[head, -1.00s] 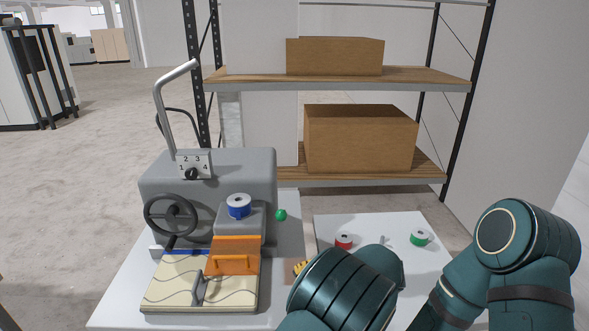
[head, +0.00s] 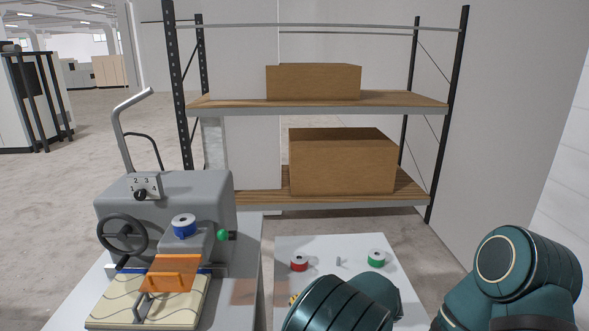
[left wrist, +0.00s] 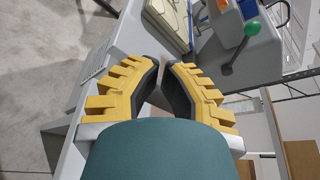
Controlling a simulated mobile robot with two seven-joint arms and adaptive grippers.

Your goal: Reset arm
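The grey quilting machine (head: 165,195) stands on a white table at the left in the head view. A short lever with a green knob (head: 222,235) is at its right side; the knob (left wrist: 252,29) and its dark stem also show in the left wrist view. My left gripper (left wrist: 162,64) is empty, its yellow stepped fingers with dark pads pointing toward the machine. The fingertips are close together with a narrow gap, and it is apart from the knob. In the head view my teal arm hides most of it. My right gripper is not in view.
A blue spool (head: 184,225), orange guard (head: 170,275), handwheel (head: 122,235) and patterned cream pad (head: 110,300) are at the machine. A red spool (head: 299,263), small peg (head: 339,262) and green spool (head: 376,259) stand on a second white table. A shelf with cardboard boxes (head: 342,160) is behind.

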